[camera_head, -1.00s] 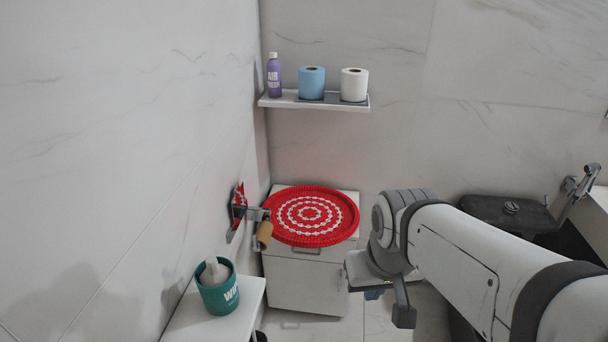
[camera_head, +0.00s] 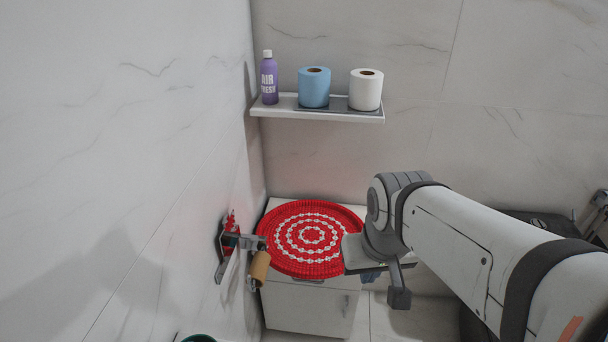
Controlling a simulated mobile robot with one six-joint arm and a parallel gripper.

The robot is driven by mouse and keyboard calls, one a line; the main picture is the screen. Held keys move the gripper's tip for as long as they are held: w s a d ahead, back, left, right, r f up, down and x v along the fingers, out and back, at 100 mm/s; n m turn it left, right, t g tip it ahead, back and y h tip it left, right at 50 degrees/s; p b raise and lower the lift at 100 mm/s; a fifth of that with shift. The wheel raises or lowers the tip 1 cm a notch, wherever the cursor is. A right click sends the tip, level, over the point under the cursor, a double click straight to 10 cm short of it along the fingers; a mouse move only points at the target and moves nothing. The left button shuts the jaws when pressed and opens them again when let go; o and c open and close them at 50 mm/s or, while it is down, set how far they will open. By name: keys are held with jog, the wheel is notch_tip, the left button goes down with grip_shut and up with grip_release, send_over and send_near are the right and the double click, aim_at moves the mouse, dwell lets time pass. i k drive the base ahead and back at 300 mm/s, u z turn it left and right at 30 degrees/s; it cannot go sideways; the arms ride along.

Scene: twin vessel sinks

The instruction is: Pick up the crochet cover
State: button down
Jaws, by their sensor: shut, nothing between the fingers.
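The crochet cover (camera_head: 312,262) is a round red mat with white rings. It lies flat on top of a small white cabinet (camera_head: 305,307) in the corner and reaches past its front edge. My gripper (camera_head: 399,297) hangs at the end of my arm, in front and to the right of the cover in the picture. A grey part of my wrist overlaps the cover's right edge. The gripper appears apart from the cover and holds nothing. Its fingertips are hard to make out.
A wall holder with a tan roll (camera_head: 260,268) juts out by the cover's left side. Above, a shelf (camera_head: 285,107) bears a purple bottle (camera_head: 269,80), a blue roll (camera_head: 314,90) and a white roll (camera_head: 366,92). A dark object (camera_head: 545,222) stands behind my arm at right.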

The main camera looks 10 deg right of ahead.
aim_at(305, 237)
jog(key=z, duration=0.05)
jog(key=i, duration=0.15)
jog(key=u, duration=1.7)
jog(key=k, duration=1.5)
jog(key=z, duration=0.9)
jog(key=i, duration=1.7)
jog(key=z, duration=0.05)
